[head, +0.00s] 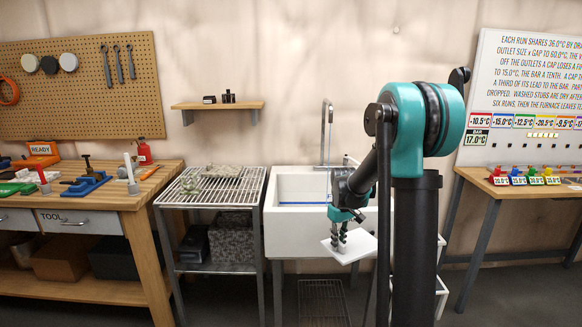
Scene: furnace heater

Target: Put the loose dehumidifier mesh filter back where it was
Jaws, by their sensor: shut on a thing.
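My gripper (341,240) is in front of the white sink, at the middle of the head view, pointing down. It is shut on a thin white flat panel (352,249), which looks like the mesh filter, though no mesh can be made out at this size. The panel is held tilted, in front of the sink's lower front. I cannot make out a dehumidifier or its filter slot; my arm and column hide part of the area right of the sink.
A white sink (292,230) with a tall tap stands behind my gripper. Left of it is a wire rack (208,192) and a wooden workbench (145,209) with tools. A right-hand table (495,184) holds small coloured pieces. A low wire rack (322,300) is on the floor.

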